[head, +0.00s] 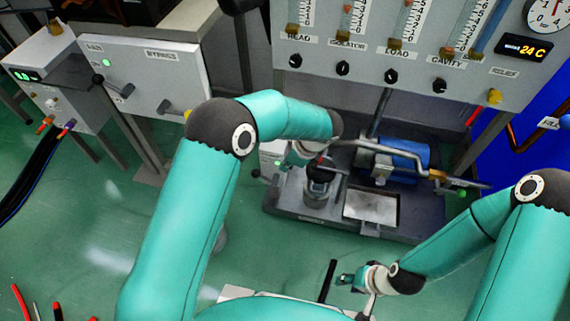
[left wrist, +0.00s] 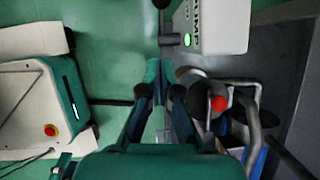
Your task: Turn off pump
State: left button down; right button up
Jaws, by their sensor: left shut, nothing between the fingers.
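The pump box (left wrist: 212,25) is white, with "PUMP" lettering and a green lit light (left wrist: 187,40), at the top of the left wrist view. A grey lever with a black knob (left wrist: 163,4) stands at its left side. In the head view the pump box (head: 270,152) is partly hidden behind my left arm. My left gripper (left wrist: 158,72) is shut and empty, its tips just below the lever's hub in the left wrist view; I cannot tell if they touch. My right gripper (head: 346,280) is low in the head view, apart from the pump box; its opening is unclear.
The pump unit (head: 405,225) with a blue motor (head: 404,158) and pipes stands right of the pump box. A bypass cabinet (head: 150,75) is at left. The gauge panel (head: 400,70) hangs behind. Green floor is clear between the cabinet and pump unit.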

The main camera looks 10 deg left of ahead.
aim_at(262, 176)
pick_arm(q)
jog(key=b+x, duration=0.1)
jog(key=x, duration=0.2)
jog(key=a+b+x, duration=0.1)
jog(key=x, duration=0.2)
jog(key=b+x, duration=0.1)
jog(key=x, duration=0.2)
jog(key=shift+a+r, duration=0.25)
jog(key=shift+a, duration=0.05)
jog(key=shift+w+a+f, duration=0.15)
jog(key=shift+w+a, duration=0.05)
jog(key=shift+a, duration=0.5)
